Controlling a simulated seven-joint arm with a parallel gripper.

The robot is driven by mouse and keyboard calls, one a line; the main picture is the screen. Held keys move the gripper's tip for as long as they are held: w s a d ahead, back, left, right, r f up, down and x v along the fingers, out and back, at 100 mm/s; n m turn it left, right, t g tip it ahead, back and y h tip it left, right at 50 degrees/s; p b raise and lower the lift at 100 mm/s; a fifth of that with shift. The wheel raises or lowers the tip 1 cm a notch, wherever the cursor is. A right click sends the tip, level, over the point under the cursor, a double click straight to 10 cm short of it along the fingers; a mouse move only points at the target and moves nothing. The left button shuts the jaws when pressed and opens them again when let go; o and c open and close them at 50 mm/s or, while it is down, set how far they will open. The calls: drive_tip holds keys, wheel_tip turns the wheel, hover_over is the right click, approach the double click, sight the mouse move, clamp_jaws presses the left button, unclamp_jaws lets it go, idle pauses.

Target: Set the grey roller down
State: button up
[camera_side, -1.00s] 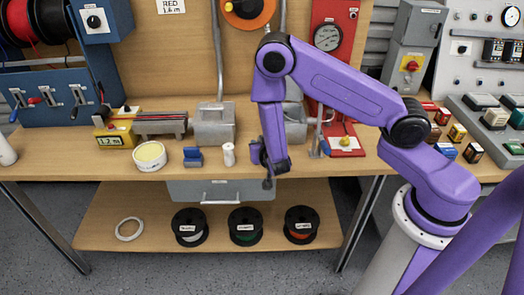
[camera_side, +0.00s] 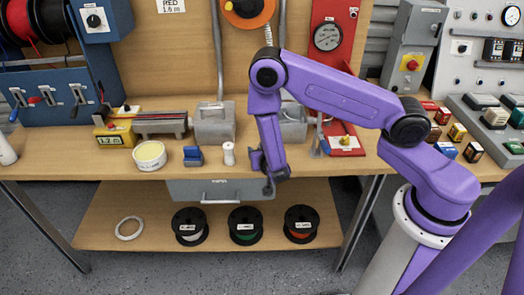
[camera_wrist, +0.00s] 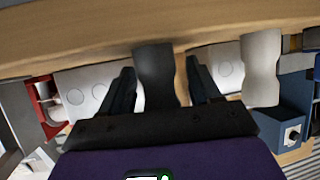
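The dark grey roller (camera_wrist: 156,76) shows in the wrist view, a waisted upright piece between the two fingers of my gripper (camera_wrist: 161,70). The fingers stand on either side of it and appear shut on it. One end of the roller is close to the wooden tabletop; I cannot tell whether it touches. In the side view my gripper (camera_side: 268,162) is low at the table's front edge, and the roller is hidden by the hand. The table (camera_side: 120,171) also fills the top of the wrist view, which looks upside down.
A white roller (camera_side: 229,154) stands just left of my gripper; it also shows in the wrist view (camera_wrist: 262,68). A blue block (camera_side: 193,156) and a round yellow-topped tub (camera_side: 149,156) stand further left. Grey machine housings (camera_side: 214,123) stand behind. Some front table edge is clear on the right.

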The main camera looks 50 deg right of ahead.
drive_tip(key=v, duration=1.7)
drive_tip(key=s+a+f+n+g+y, duration=0.1)
drive_tip(key=s+a+n+g+y, duration=0.25)
drive_tip(key=a+y, duration=0.45)
drive_tip(key=s+a+r+n+g+y, duration=0.3)
drive_tip(key=s+a+r+n+g, duration=0.1)
drive_tip(key=s+r+n+g, duration=0.15)
drive_tip(key=s+d+r+n+g, duration=0.2)
drive_tip(key=s+d+r+n, duration=0.3)
drive_tip(key=s, duration=0.2)
drive_tip(key=shift+s+n, duration=0.3)
drive_tip(key=shift+n, duration=0.1)
drive_tip(key=shift+o, duration=0.3)
drive_tip(key=s+d+r+n+h, duration=0.2)
drive_tip(key=d+r+n+h, duration=0.1)
drive_tip(key=d, duration=0.8)
drive_tip(key=shift+s+r+n+t, duration=0.25)
drive_tip(key=shift+r+n+t, duration=0.05)
drive_tip(key=shift+r+n, duration=0.6)
